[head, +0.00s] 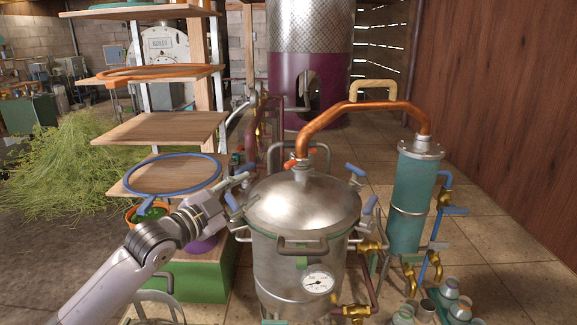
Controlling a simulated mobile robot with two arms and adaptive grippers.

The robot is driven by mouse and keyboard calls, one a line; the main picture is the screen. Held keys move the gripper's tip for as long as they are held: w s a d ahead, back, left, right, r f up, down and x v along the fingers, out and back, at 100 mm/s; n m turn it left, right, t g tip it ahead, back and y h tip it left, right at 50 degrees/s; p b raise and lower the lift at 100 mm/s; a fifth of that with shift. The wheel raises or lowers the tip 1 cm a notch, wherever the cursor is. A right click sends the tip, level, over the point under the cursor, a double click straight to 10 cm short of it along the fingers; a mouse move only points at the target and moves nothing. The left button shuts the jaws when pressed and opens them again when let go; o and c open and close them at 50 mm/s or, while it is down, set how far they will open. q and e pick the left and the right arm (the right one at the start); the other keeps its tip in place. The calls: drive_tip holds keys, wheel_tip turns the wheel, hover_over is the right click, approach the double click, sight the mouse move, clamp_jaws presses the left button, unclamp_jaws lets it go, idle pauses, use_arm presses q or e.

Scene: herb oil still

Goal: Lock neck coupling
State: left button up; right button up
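The steel still pot (300,245) stands in the middle with its domed lid (303,203) on. The copper neck pipe (365,107) arches from the lid's top to the teal condenser (412,200) on the right. The neck coupling (302,172) sits at the lid's centre, with small orange levers (290,163) beside it. Whether these are closed is too small to tell. My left gripper (236,180) is left of the lid, near a blue-handled lid clamp (233,203), apart from the coupling. Its fingers are seen edge-on, and their opening is unclear. My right gripper is out of view.
More blue clamp handles (355,170) stick up around the lid. A wooden shelf rack (160,128) with a blue ring (172,174) stands close on the left. A pressure gauge (318,282) and brass valves are low on the right. The space above the lid's left side is open.

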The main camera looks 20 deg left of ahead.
sight(289, 162)
use_arm(q)
drive_tip(key=p+x, duration=0.4)
drive_tip(key=x, duration=1.3)
drive_tip(key=shift+w+d+p, duration=0.1)
drive_tip(key=shift+w+p, duration=0.05)
drive_tip(key=shift+p, duration=0.2)
drive_tip(key=shift+c, duration=0.2)
clamp_jaws()
